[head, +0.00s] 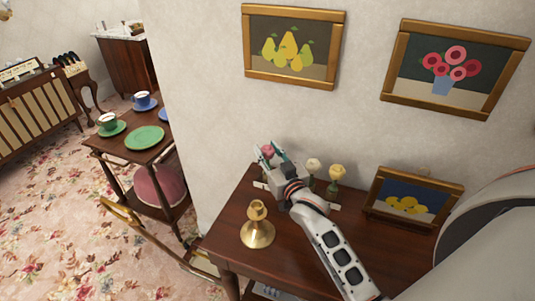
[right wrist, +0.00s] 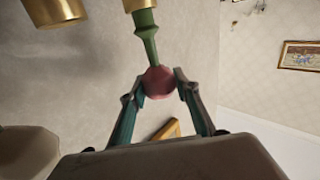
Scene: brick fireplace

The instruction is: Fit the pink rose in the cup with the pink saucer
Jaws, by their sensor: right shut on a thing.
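The pink rose (head: 267,150) is above the dark wooden side table, between the fingertips of my right gripper (head: 272,154). In the right wrist view, both fingers of the right gripper (right wrist: 159,85) touch the sides of the rose's head (right wrist: 160,82). Its green stem (right wrist: 147,35) runs to a gold piece (right wrist: 138,5) at the picture's top edge. A cup (head: 107,119) stands on a green saucer (head: 119,128), and another cup (head: 142,97) on a blue saucer (head: 150,105). I see no pink saucer. My left gripper is not in view.
A white rose (head: 314,165) and a yellow rose (head: 337,173) stand beside my right gripper. A brass candlestick (head: 257,232) and a framed picture (head: 410,198) are on the side table (head: 300,262). A green plate (head: 145,138) lies on the trolley (head: 126,152) at left.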

